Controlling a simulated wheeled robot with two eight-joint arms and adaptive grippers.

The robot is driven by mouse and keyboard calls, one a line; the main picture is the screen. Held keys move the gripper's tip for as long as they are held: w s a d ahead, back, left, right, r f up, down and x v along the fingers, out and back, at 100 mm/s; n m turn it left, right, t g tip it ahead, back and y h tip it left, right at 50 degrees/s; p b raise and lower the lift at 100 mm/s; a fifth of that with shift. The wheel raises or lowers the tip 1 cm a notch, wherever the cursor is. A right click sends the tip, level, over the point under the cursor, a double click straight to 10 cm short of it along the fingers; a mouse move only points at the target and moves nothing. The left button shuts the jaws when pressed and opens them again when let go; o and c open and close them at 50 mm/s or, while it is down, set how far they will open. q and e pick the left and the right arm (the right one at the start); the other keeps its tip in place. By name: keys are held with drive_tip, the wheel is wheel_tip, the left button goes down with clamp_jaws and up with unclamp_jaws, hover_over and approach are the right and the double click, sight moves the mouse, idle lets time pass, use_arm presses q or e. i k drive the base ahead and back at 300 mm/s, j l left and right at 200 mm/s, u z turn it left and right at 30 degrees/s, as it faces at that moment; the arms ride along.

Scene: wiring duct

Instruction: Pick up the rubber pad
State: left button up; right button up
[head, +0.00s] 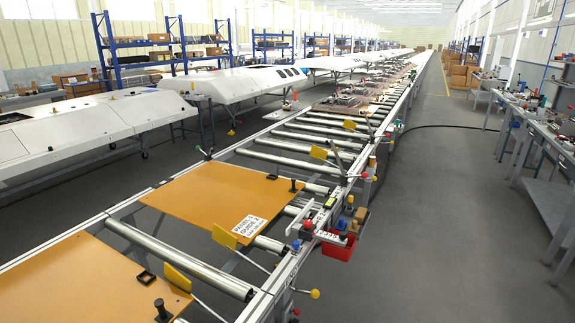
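I cannot tell for certain which thing is the rubber pad. A small dark square piece (145,276) lies flat on the near orange panel (70,285), next to a black knob. A smaller dark flat piece (272,177) lies near the far edge of the second orange panel (200,200). A small brown block (361,214) sits among small parts on the ledge at the conveyor's right side. Neither of my grippers is in view.
A roller conveyor (240,287) runs away from me, with yellow flags and coloured ball knobs along it. A red bin (336,251) hangs on its right side. Workbenches (548,150) stand at the right. The grey floor (440,220) between is mostly clear, with a dark cable.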

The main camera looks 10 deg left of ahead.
sight(340, 226)
drive_tip(key=i+l, duration=0.3)
drive_tip(key=i, duration=0.3)
drive_tip(key=i+l+u, duration=0.1)
drive_tip(key=i+l, duration=0.2)
drive_tip(key=i, duration=0.25)
drive_tip(key=i+l, duration=0.35)
drive_tip(key=i, duration=0.2)
drive_tip(key=i+l, duration=0.35)
drive_tip(key=i, duration=0.25)
drive_tip(key=j+u, duration=0.05)
